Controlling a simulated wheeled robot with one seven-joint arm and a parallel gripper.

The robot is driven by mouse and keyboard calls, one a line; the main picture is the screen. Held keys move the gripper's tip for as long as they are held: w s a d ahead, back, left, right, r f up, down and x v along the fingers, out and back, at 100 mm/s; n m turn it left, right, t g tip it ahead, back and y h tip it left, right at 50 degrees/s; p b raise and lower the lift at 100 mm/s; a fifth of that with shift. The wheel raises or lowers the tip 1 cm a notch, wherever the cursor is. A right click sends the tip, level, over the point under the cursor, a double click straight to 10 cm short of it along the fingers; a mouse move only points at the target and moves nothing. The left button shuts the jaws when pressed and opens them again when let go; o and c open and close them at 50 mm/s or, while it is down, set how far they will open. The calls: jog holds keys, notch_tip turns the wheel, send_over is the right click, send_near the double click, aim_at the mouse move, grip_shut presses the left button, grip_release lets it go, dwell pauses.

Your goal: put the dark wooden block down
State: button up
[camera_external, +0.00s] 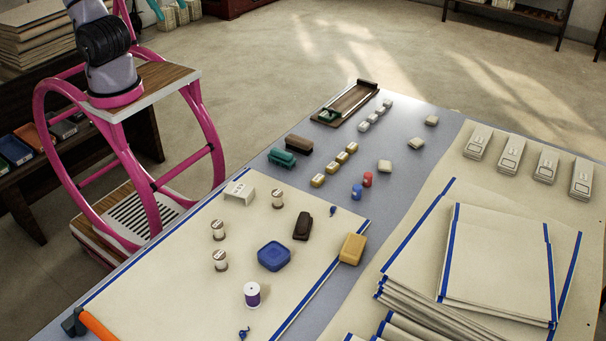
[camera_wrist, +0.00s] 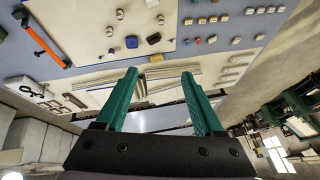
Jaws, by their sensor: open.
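A dark wooden block (camera_external: 302,226) lies on the cream cloth (camera_external: 170,262) in the external view, right of the blue square dish (camera_external: 273,256) and left of the yellow block (camera_external: 352,248). It also shows small in the wrist view (camera_wrist: 154,38). My gripper (camera_wrist: 157,78) shows in the wrist view with its two green fingers spread wide and nothing between them. It is apart from the block, which appears beyond the fingertips. The gripper is outside the external view, where only part of my arm shows at the top left.
White spools (camera_external: 219,230) and a purple spool (camera_external: 252,295) stand around the block on the cloth. A second dark brown block (camera_external: 298,144) lies by a green block (camera_external: 281,158) farther back. Folded cloths (camera_external: 497,262) are stacked at the right. Bare cloth lies between the items.

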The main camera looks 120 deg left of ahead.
jog(key=s, duration=0.1)
jog(key=s+m+t, duration=0.1)
jog(key=s, duration=0.1)
jog(key=s+m+t, duration=0.1)
jog(key=s, duration=0.1)
jog(key=shift+a+y, duration=0.3)
jog(key=shift+a, duration=0.1)
